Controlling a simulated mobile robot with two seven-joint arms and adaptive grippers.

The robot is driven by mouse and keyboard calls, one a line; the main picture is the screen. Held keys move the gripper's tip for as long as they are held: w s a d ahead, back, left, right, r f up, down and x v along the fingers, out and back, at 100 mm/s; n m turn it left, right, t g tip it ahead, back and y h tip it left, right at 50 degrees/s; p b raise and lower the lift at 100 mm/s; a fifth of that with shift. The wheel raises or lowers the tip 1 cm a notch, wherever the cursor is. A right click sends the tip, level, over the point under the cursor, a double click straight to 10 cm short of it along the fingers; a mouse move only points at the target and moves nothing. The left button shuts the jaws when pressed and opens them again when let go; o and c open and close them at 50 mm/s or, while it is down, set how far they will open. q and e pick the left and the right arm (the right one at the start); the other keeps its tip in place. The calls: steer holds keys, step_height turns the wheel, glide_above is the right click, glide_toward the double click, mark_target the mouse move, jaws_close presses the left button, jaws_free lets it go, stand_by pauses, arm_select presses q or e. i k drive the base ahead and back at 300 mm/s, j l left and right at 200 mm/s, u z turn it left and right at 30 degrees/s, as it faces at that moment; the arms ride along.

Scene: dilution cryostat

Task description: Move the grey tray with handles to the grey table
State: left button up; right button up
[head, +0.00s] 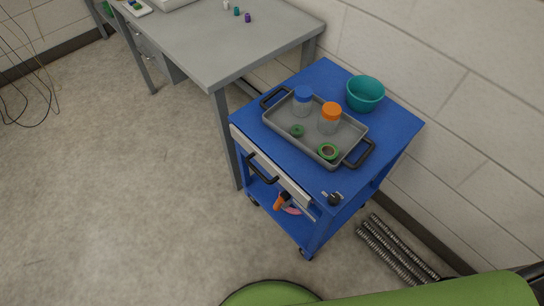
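The grey tray with two dark handles (278,131) lies on the top of a blue cart (325,75). In it stand a clear jar with a blue lid (302,101) and a clear jar with an orange lid (329,119). A small green ring (297,131) and a larger green roll (328,152) lie in it too. The grey table (205,50) stands behind and left of the cart, with a gap between them. Neither of my grippers is in view.
A teal bowl (365,93) sits at the cart's back, close beside the tray. A small metal and black part (333,198) lies at its front corner. Small coloured items, one purple (248,18), stand on the table's back edge; its front is clear. Open floor lies left.

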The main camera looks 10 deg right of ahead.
mark_target(209, 39)
steer(key=i+j+z, duration=0.2)
steer(key=j, duration=0.35)
steer(key=i+j+z, duration=0.2)
steer(key=j, duration=0.35)
steer(key=j+z, duration=0.2)
steer(key=j, duration=0.35)
